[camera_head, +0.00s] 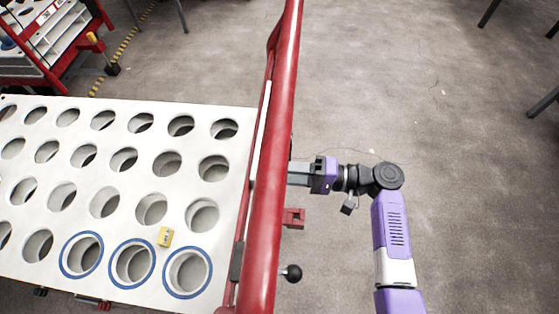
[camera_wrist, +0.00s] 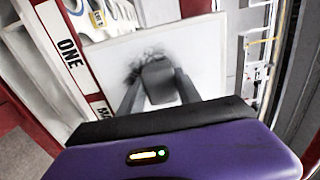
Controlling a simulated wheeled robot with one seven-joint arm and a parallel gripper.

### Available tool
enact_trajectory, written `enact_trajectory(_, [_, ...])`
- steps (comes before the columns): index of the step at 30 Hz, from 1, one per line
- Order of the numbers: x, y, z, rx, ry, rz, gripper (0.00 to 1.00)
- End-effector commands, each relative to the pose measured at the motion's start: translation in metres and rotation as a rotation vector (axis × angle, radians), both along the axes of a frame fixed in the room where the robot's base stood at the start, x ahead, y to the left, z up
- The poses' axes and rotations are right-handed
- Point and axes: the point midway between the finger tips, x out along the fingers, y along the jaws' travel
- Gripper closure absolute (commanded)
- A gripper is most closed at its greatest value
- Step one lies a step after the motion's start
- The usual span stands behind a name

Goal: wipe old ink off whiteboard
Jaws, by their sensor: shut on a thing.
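The whiteboard (camera_wrist: 207,55) is a pale panel in the middle of the wrist view. A dark, smeared ink patch (camera_wrist: 133,72) shows on it, left of the eraser. A dark grey block that looks like the eraser (camera_wrist: 159,80) is between the fingers of my gripper (camera_wrist: 158,92), which is shut on it. It is in front of the board and overlaps the ink's right side; I cannot tell whether it touches the board. In the head view my gripper (camera_head: 291,172) reaches left to the red post, which hides its tips. The board's face is not visible there.
A thick red post (camera_head: 276,130) runs beside my gripper in the head view. A red rack (camera_head: 60,75) stands at the far left. Floor right of my arm is open.

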Motion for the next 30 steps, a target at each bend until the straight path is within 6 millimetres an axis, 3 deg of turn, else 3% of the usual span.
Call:
enact_trajectory(21, [-0.042, 0.003, 0.002, 0.0, -0.001, -0.002, 0.92])
enact_trajectory(30, [-0.043, 0.002, 0.015, 0.001, -0.002, -0.001, 0.92])
